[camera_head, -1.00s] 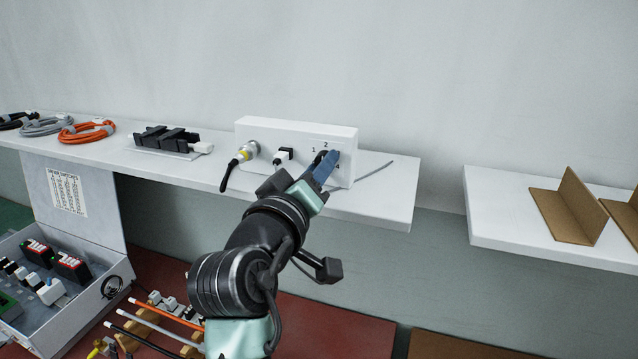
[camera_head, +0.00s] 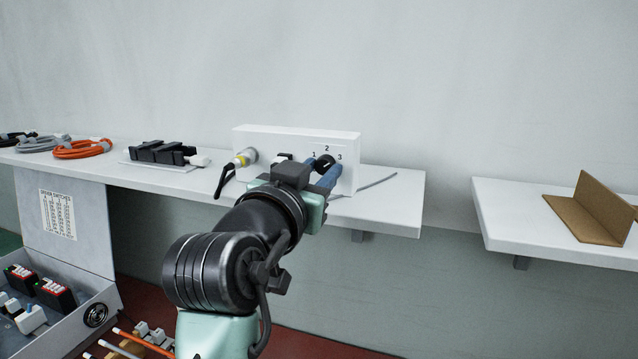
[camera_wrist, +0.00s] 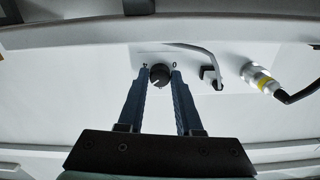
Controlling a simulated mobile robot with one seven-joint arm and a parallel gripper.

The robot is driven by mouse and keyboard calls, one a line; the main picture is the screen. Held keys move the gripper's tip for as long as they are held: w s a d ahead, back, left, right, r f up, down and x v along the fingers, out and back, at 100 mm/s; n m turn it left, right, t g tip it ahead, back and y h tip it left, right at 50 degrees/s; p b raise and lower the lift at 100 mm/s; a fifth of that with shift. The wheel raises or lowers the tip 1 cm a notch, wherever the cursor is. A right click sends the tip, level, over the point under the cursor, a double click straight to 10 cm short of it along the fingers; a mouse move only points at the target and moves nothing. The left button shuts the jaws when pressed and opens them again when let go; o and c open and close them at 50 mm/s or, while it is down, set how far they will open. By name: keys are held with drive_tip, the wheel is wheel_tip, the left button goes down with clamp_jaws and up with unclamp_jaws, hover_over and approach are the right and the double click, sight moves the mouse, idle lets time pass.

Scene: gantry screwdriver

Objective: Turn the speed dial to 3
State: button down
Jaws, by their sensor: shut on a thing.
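The white control box (camera_head: 296,141) stands on the shelf against the wall, with printed numbers 1, 2 and 3 visible around its black round speed dial (camera_head: 325,161). In the wrist view the dial (camera_wrist: 160,75) sits between my two blue fingers, with a small pale mark on its face; which number it points at I cannot tell. My gripper (camera_head: 321,169) is shut on the dial, one finger on each side; it also shows in the wrist view (camera_wrist: 159,80). The lower right of the dial's scale is hidden behind a finger in the head view.
A cable with a yellow-ringed connector (camera_head: 244,158) plugs into the box left of the dial; the wrist view also shows a second plug (camera_wrist: 210,76). A black fixture (camera_head: 161,153) and coiled cables (camera_head: 82,149) lie left on the shelf. Brown angle pieces (camera_head: 594,212) are right.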

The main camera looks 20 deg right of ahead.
drive_tip(key=shift+f+m, duration=0.1)
drive_tip(key=shift+m, duration=0.5)
drive_tip(key=c, duration=0.6)
unclamp_jaws()
drive_tip(key=shift+b, duration=0.3)
drive_tip(key=b+v, duration=0.1)
drive_tip(key=v, duration=1.2)
drive_tip(key=shift+b, duration=0.4)
